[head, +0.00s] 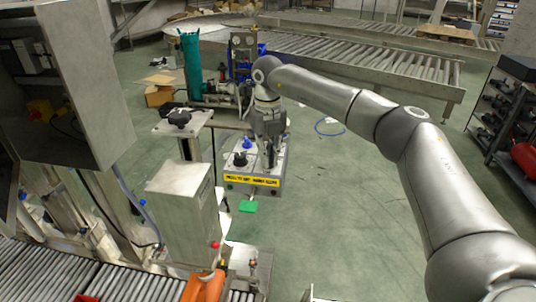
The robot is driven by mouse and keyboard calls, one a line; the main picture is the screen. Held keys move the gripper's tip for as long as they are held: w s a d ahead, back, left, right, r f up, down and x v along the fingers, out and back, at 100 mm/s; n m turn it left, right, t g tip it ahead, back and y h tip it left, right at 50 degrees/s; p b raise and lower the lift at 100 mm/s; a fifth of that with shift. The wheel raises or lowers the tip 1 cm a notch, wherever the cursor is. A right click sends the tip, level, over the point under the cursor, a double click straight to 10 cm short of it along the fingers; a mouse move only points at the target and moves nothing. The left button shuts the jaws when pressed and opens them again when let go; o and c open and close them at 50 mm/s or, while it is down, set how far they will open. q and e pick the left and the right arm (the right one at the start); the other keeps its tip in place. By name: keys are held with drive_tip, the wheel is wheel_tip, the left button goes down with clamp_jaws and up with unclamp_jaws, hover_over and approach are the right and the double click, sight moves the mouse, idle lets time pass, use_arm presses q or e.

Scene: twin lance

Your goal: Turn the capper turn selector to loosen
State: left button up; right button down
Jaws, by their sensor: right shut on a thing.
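The capper control box (236,177) is a grey panel with a yellow label strip (252,180) along its front edge. A black knob (240,159) and a blue knob (246,143) show on the left of its top. My right gripper (269,166) points down onto the right part of the panel. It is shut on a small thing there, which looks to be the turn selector. The gripper hides the selector, so its setting cannot be read. My left gripper is not in view.
A steel machine frame with a grey cabinet (80,85) stands at the left, a roller conveyor (120,285) below it. A green tag (248,206) hangs under the box. Another conveyor (360,55) runs behind. A dark shelf (500,110) stands at right. Open floor (350,200) lies right of the box.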

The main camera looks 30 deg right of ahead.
drive_tip(key=shift+m, duration=0.5)
drive_tip(key=m+b, duration=0.1)
drive_tip(key=m, duration=0.3)
drive_tip(key=shift+d, duration=0.1)
drive_tip(key=m+b, duration=0.1)
drive_tip(key=m, duration=0.5)
drive_tip(key=shift+s+d, duration=0.1)
drive_tip(key=shift+r+m, duration=0.1)
drive_tip(key=shift+m, duration=0.3)
drive_tip(key=c, duration=1.5)
unclamp_jaws()
drive_tip(key=shift+c, duration=0.2)
wheel_tip(320, 180, up, 12)
